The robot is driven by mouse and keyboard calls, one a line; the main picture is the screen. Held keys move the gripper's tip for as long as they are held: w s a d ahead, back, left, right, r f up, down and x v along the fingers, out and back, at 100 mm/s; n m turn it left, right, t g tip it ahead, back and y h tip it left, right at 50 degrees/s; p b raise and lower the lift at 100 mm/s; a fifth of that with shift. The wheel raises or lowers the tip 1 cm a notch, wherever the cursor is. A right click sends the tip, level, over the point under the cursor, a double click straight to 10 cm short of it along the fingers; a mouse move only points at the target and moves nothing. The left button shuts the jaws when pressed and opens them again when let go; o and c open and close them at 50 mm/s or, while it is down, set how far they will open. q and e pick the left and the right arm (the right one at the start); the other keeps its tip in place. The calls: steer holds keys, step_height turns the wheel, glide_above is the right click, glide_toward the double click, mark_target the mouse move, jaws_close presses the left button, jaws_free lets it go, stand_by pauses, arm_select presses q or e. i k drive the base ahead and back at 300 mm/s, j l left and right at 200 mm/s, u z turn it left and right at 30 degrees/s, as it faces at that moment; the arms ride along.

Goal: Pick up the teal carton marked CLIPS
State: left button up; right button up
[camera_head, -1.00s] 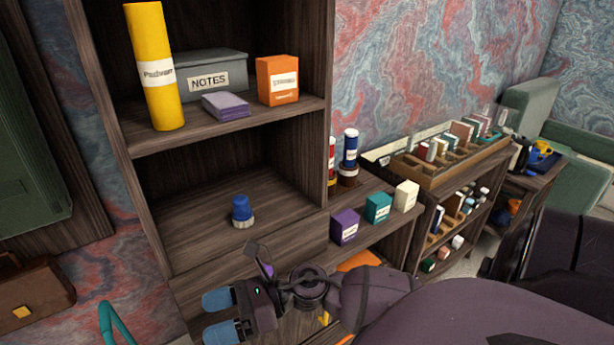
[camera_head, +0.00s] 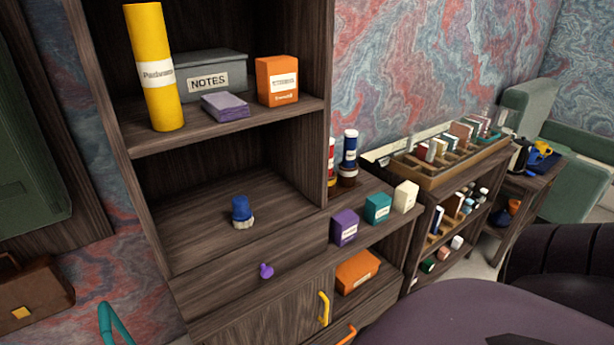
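The teal carton (camera_head: 377,208) stands upright on the low shelf top right of the tall cabinet. It has a white label, too small to read. A purple carton (camera_head: 344,227) stands just left of it and a cream carton (camera_head: 405,196) just right of it. Nothing covers its front. Neither of my grippers is in view.
Red and blue-capped tubes (camera_head: 348,158) stand behind the cartons. An orange box (camera_head: 357,271) lies in the compartment below. A blue-capped jar (camera_head: 241,212) sits in the cabinet's middle bay. A wooden organiser (camera_head: 437,180) is to the right. The space before the cartons is clear.

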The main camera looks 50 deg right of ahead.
mark_target(377, 206)
steer(key=z, duration=2)
